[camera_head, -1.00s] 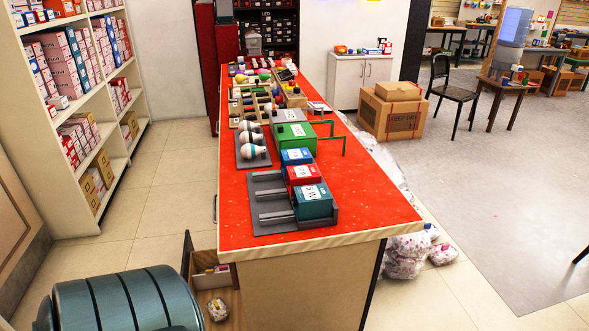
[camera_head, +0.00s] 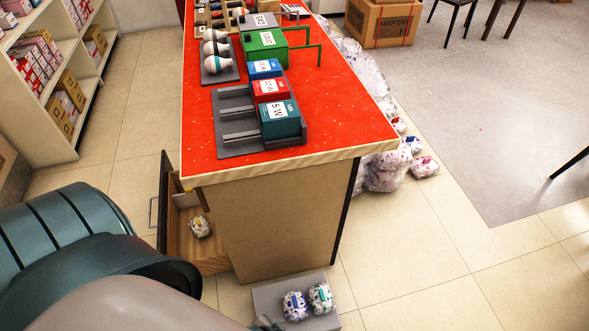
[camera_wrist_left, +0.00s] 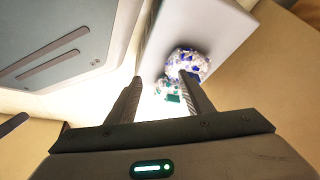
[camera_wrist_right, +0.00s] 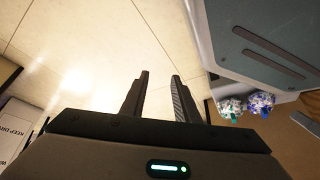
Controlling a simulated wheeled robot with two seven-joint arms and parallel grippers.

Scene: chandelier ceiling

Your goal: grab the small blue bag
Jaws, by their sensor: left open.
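The small blue bag (camera_head: 295,306), white with dark blue spots, lies on a grey platform (camera_head: 268,297) on the floor by the counter's near end. A similar teal-marked bag (camera_head: 321,297) lies right beside it. In the left wrist view the blue bag (camera_wrist_left: 187,62) is beyond the right fingertip of my left gripper (camera_wrist_left: 160,77), which is open and empty; the finger partly covers it. The teal-marked bag (camera_wrist_left: 168,88) shows between the fingers. My right gripper (camera_wrist_right: 160,75) is open and empty over the floor; the blue bag (camera_wrist_right: 262,102) is off to its right.
The red-topped counter (camera_head: 340,110) stands just behind the platform. Its open drawer (camera_head: 180,225) holds another wrapped bag (camera_head: 199,226). Several wrapped bags (camera_head: 385,170) lie along the counter's right side. The floor at the right front is clear.

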